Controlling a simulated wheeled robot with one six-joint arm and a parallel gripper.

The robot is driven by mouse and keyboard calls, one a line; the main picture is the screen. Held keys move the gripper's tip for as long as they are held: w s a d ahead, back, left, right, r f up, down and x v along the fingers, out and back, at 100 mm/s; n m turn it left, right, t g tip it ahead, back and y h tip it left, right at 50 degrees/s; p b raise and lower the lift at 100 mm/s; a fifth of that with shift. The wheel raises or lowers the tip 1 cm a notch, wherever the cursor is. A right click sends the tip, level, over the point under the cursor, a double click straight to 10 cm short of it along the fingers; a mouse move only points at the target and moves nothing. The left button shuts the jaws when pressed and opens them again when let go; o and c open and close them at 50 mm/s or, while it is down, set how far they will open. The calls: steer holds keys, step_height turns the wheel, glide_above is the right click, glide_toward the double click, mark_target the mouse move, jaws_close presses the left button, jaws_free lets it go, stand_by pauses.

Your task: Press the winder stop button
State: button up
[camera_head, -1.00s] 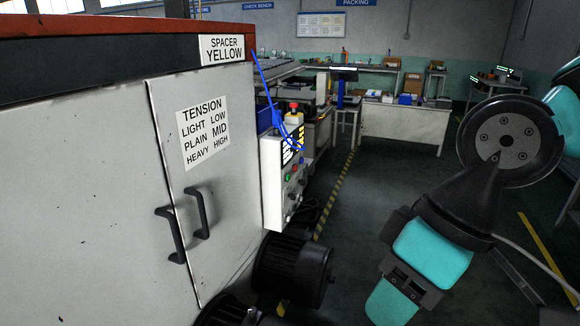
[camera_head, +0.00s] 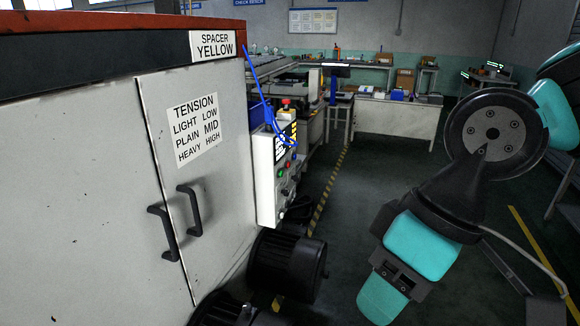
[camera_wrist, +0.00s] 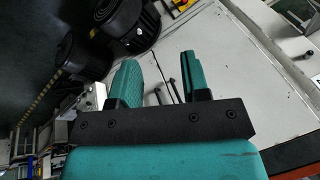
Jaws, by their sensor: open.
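A pale control box (camera_head: 267,178) is fixed beside the winder cabinet (camera_head: 95,190), at its far end. A red mushroom button (camera_head: 286,102) stands on top of the box. Small coloured buttons and knobs sit on its side face, too small to read. A blue cable (camera_head: 264,95) hangs down in front of the box's top. My gripper (camera_wrist: 157,75) is open and empty in the wrist view, with cabinet door handles visible beyond its fingers. In the head view my arm is to the right of the box, well apart from it.
Dark motors (camera_head: 287,265) sit low beside the cabinet, below the box. Door handles (camera_head: 190,210) stick out from the cabinet. Open floor lies between the cabinet and my arm, with a striped floor line (camera_head: 325,195). A work table (camera_head: 395,115) stands behind.

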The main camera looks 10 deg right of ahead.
jaws_close()
stand_by(1.5)
